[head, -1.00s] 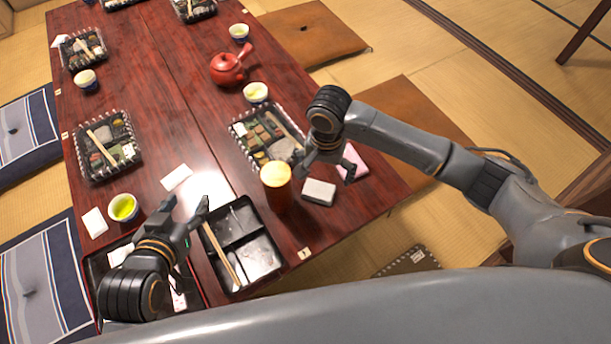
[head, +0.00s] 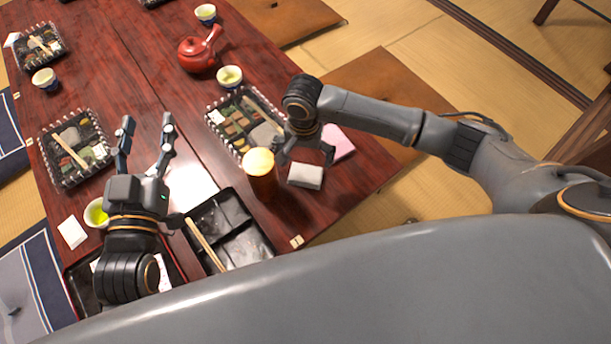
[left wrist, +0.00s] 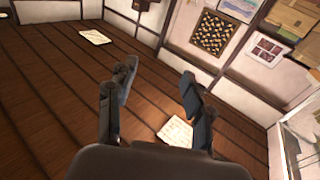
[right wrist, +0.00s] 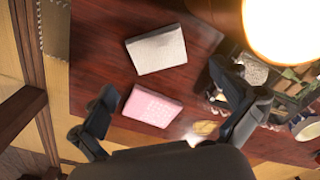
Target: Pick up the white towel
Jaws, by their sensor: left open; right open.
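The white towel (head: 305,176) is a small folded block lying on the red-brown table, beside a full amber glass (head: 261,182). In the right wrist view the towel (right wrist: 158,50) lies flat beyond the fingertips, above a pink folded cloth (right wrist: 152,106). My right gripper (head: 304,155) is open and empty, above the table just behind the towel and near the pink cloth. Its spread fingers (right wrist: 165,86) show no contact with the towel. My left gripper (head: 147,124) is open and empty over the table's left part; its fingers (left wrist: 157,72) hold nothing.
Filled food trays (head: 73,148) (head: 246,120), tea cups (head: 229,76) and a red teapot (head: 198,50) stand farther back. The table's right edge is close to the towel.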

